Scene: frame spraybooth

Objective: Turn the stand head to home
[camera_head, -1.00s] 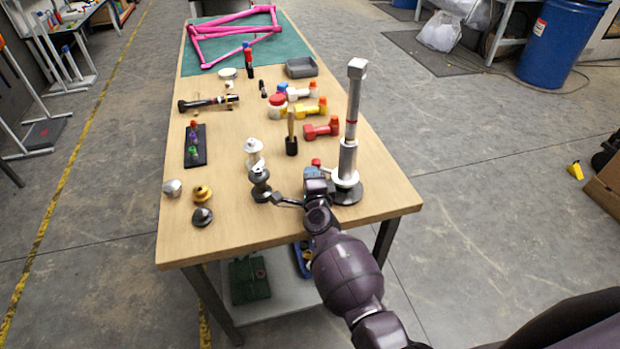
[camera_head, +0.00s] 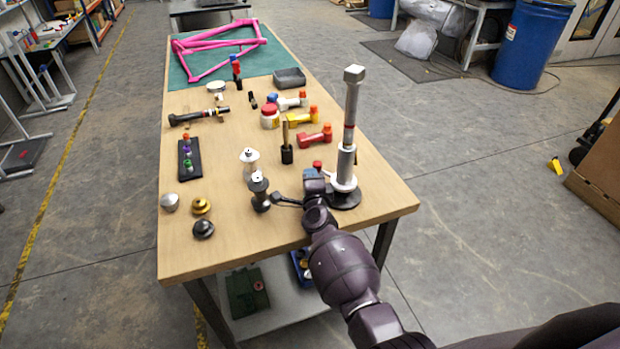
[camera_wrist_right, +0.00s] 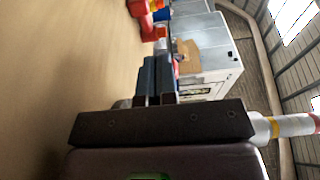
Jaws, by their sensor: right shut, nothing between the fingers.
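The stand is a silver post (camera_head: 347,160) on a round black base (camera_head: 344,199) at the table's front right. It stands upright, with a white collar low down and a block-shaped head (camera_head: 354,74) on top. A small red knob (camera_head: 317,165) shows left of the post, just beyond my gripper. My right gripper (camera_head: 312,180) is low, just left of the post, its fingers partly hidden by my wrist. In the right wrist view its fingers (camera_wrist_right: 156,78) are together and empty. The post (camera_wrist_right: 285,126) shows there at the right edge. My left gripper is out of view.
A black-and-white pepper-mill-like piece (camera_head: 259,190) stands close left of my right gripper. Red (camera_head: 314,137) and yellow (camera_head: 302,116) tools lie behind. A dark upright holder (camera_head: 286,150) stands mid-table. The table's front middle (camera_head: 250,240) is bare.

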